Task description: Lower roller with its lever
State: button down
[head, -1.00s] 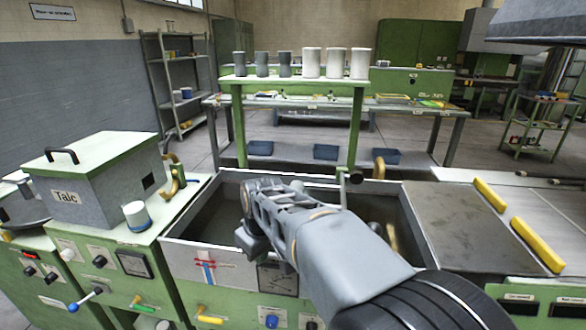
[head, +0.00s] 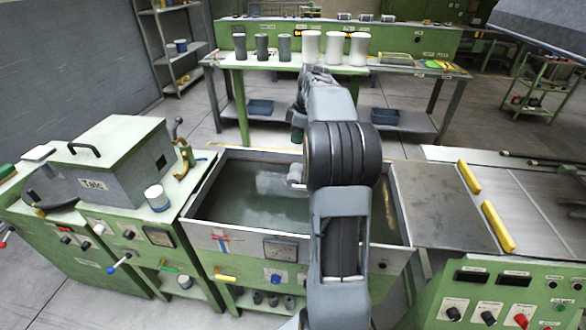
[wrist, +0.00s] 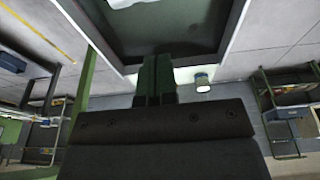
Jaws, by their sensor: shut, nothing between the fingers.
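A green water tank (head: 240,239) with grey walls lies open in front of me. A pale, roller-like part (head: 296,174) shows over the water beside my arm; I cannot tell if it is the roller. A grey curved lever (head: 177,130) stands by a brass bracket (head: 186,157) at the tank's left; which lever works the roller is unclear. My gripper (head: 297,135) is beyond the tank's far side, partly hidden by my arm. In the wrist view its shut, empty fingers (wrist: 157,65) point at the tank's rim. A short white-ended cylinder (wrist: 202,83) is beside them.
Grey and white cylinders (head: 312,47) stand on a green bench behind. A flat metal plate (head: 435,205) and yellow bars (head: 497,228) are on the right.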

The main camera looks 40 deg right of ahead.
jog(key=p, duration=0.2)
send_near(291, 178)
jog(key=x, duration=0.5)
jog(key=shift+w+a, duration=0.25)
jog(key=shift+w, duration=0.1)
jog(key=shift+d+f, duration=0.1)
jog(key=shift+f, duration=0.85)
jog(key=shift+d, duration=0.15)
